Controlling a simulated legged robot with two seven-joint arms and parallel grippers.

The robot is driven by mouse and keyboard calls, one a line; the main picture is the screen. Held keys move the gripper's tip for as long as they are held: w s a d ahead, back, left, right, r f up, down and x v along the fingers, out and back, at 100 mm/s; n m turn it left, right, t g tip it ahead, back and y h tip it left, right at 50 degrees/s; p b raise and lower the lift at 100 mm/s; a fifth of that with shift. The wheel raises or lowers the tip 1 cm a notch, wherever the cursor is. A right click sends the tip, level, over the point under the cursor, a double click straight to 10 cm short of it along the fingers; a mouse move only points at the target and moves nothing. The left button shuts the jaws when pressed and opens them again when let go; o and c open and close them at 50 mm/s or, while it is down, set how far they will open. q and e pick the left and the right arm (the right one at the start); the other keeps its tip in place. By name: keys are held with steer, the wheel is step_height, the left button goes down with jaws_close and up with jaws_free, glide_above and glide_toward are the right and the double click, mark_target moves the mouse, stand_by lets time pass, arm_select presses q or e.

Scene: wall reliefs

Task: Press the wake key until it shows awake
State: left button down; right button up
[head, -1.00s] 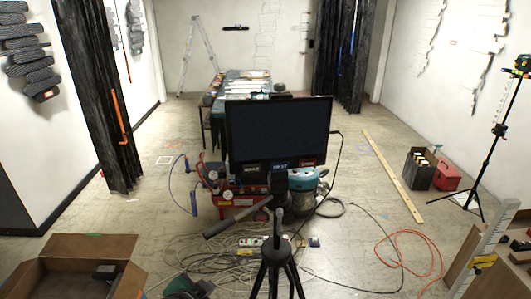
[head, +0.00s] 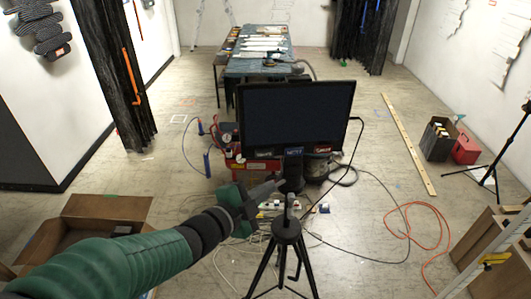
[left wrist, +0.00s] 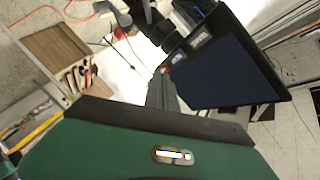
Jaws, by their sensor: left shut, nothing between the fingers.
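A dark screen (head: 297,113) stands on a black tripod (head: 287,232) in the middle of the head view. Its face shows no readable text. Below the screen sit three small labelled keys: a greenish one at left (head: 263,153), a blue one in the middle (head: 293,151) and a red one at right (head: 322,149). Their labels are too small to read surely. My left gripper (head: 279,183) is shut and empty, below and left of the blue key, apparently apart from it. In the left wrist view the screen (left wrist: 228,65) is seen at a slant. My right gripper is not in view.
Behind the screen stands red equipment (head: 228,160) with hoses. Cables and an orange hose (head: 408,232) lie on the floor. An open cardboard box (head: 105,212) is at left, a wooden crate (head: 490,235) at right. A cloth-covered table (head: 263,60) stands at the back.

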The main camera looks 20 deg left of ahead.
arm_select(q)
steer(key=p, duration=0.1)
glide_toward(273, 156)
steer(key=x, duration=0.5)
steer(key=shift+s+d, duration=0.2)
steer(key=shift+s, duration=0.15)
steer(key=shift+d, duration=0.1)
stand_by(1.4)
steer(key=shift+w+a, duration=0.25)
steer(key=shift+w, duration=0.05)
